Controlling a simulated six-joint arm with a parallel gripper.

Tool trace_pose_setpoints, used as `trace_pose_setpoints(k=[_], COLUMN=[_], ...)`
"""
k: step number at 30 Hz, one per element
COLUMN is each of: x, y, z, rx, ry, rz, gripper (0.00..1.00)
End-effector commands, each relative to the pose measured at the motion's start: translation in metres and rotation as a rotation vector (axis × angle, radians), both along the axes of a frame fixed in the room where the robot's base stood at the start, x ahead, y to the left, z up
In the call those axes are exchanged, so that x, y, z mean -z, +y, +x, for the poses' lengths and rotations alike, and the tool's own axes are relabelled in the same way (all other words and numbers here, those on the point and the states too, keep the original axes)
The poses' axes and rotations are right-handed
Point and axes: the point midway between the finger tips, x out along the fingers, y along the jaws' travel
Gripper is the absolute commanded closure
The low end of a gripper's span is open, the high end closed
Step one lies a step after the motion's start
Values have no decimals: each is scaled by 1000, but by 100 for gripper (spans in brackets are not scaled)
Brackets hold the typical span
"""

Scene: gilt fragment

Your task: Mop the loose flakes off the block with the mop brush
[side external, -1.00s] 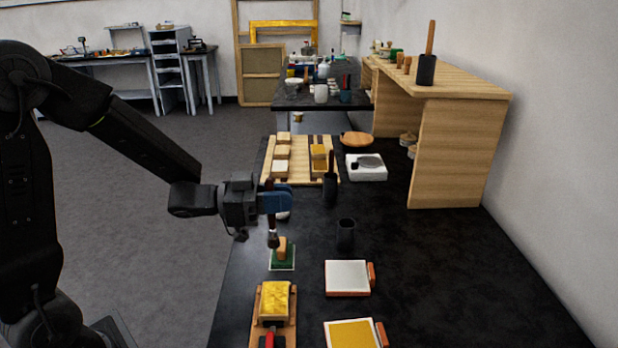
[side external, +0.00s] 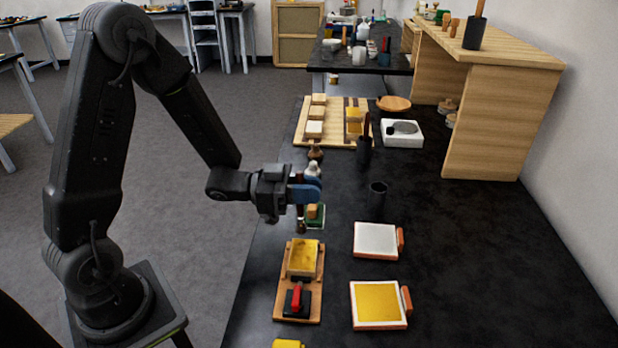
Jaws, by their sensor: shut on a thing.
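The gilded yellow block (side external: 302,257) sits on a wooden holder (side external: 313,300) with a red-handled clamp (side external: 296,297) at its near end. My gripper (side external: 304,190), with blue fingers, is shut on a slim dark-handled brush, which I take to be the mop brush (side external: 301,226). The brush hangs about upright, its tip down, just beyond the block's far edge in the picture and apparently above the table. The bristles are small and dark. Loose flakes are too small to make out.
A green pad with a small wooden piece (side external: 315,212) lies behind the brush, partly hidden. A white square pad (side external: 375,240) and a yellow square pad (side external: 378,304) lie to the right. The black table (side external: 470,250) is clear at right.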

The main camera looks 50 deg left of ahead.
Motion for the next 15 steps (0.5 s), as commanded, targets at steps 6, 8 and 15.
trace_pose_setpoints(k=[6, 8, 15], x=[13, 13, 13], y=[-9, -13, -29], z=[-9, -13, -29], rx=[2, 2, 3], ry=[1, 1, 1], rz=[-1, -1, 0], gripper=[100, 100, 100])
